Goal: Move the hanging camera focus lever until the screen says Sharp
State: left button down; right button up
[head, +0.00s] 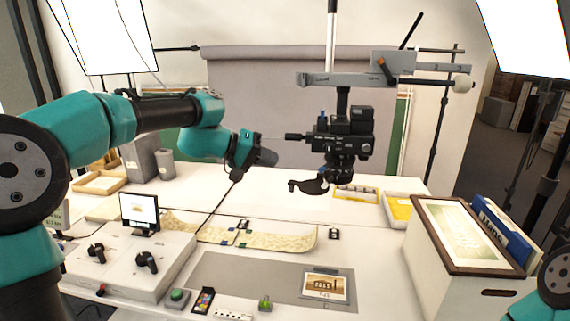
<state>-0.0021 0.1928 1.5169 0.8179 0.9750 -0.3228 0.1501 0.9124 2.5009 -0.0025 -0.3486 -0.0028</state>
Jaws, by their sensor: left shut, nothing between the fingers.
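The hanging camera (345,130) is a dark body held on a vertical column above the table. A short black rod (295,137) sticks out from its left side, and a dark curved piece (308,187) sits below it at the lens. I cannot tell for sure which is the focus lever. The small screen (140,210) stands at the left on the table; its words are too small to read. My left gripper (266,157) is shut and empty, left of the camera and apart from it. My right gripper is out of view; only part of that arm shows at the lower right.
A framed picture (465,235) tops a white box at the right, beside blue folders (508,235). A grey mat (235,277) with a small photo (325,286) lies below the camera.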

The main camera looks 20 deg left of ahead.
pick_arm(q)
jog(key=shift+s+a+r, duration=0.2)
jog(key=shift+s+a, duration=0.05)
jog(key=shift+a, duration=0.15)
jog(key=c, duration=1.9)
grip_release()
jog(key=o, duration=0.3)
jog(key=shift+d+f, duration=0.2)
jog(key=o, duration=0.5)
jog(key=d+f+t+y, duration=0.1)
jog(key=f, duration=0.1)
jog(key=d+f+t+y, duration=0.1)
jog(key=d+f, duration=0.1)
jog(key=shift+d, duration=0.1)
jog(key=s+d+f+m+t+y, duration=0.1)
jog(key=s+d+m+t, duration=0.1)
jog(key=s, duration=0.1)
jog(key=s+d+f+m+t+y, duration=0.1)
jog(key=s+d+m+t+y, duration=0.1)
jog(key=s+t, duration=0.1)
jog(key=s+d+f+m+t+y, duration=0.1)
jog(key=s+d+m+t, duration=0.1)
jog(key=s+d+t, duration=0.1)
jog(key=shift+s+f+y, duration=0.25)
jog(key=shift+s+y, duration=0.15)
jog(key=shift+s, duration=0.4)
jog(key=shift+w, duration=0.1)
